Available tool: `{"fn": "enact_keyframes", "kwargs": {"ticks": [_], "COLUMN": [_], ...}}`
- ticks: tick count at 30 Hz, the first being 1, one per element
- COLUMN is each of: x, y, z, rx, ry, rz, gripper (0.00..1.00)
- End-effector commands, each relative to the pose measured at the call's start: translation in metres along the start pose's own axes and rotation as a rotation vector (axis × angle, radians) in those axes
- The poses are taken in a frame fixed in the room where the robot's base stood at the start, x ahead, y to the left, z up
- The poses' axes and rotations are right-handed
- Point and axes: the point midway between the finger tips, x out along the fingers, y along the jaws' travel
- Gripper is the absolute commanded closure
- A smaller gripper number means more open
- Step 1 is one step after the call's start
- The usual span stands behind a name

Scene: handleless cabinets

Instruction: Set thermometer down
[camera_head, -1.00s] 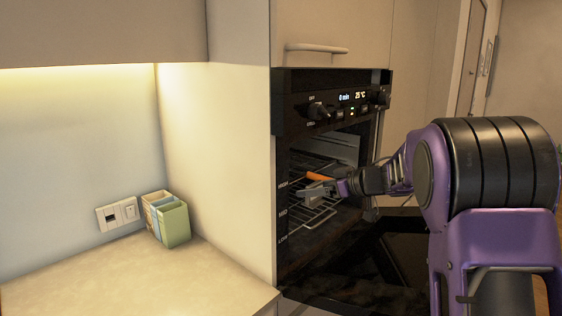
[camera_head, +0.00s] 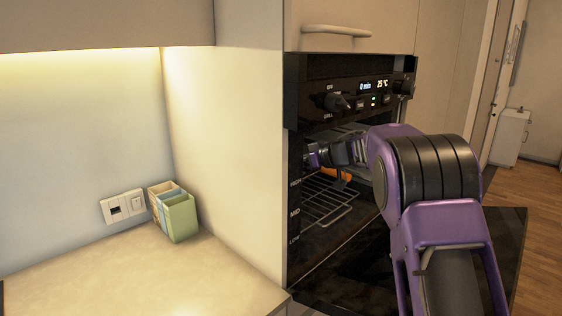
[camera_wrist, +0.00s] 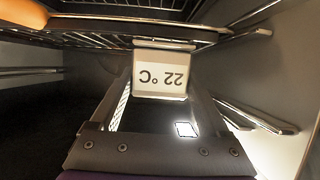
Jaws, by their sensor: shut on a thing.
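The thermometer (camera_wrist: 162,72) is a small white block with a "22 °C" display, upside down in the wrist view. My gripper (camera_wrist: 160,97) is shut on it, with the thermometer at the fingertips. In the head view my gripper (camera_head: 312,156) is in the upper part of the open oven (camera_head: 345,190), near its left side.
An orange item (camera_head: 335,174) is by the wire rack (camera_head: 328,200), and shows at top left in the wrist view (camera_wrist: 22,14). The oven door (camera_head: 440,262) hangs open. A counter (camera_head: 130,275) with a small box holder (camera_head: 174,212) stands left of the cabinet wall.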

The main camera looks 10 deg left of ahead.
Motion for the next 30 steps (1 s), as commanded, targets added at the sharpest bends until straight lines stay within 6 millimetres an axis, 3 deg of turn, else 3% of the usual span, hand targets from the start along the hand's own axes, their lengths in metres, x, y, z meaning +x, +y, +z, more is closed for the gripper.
{"fn": "enact_keyframes", "kwargs": {"ticks": [15,19,30], "x": [0.055,0.057,0.059], "y": [0.001,0.000,0.000], "z": [-0.019,-0.008,-0.005], "rx": [0.002,0.001,0.001], "ry": [-0.001,-0.001,-0.001], "rz": [0.000,0.000,0.000], "gripper": [0.76,0.76,0.76]}}
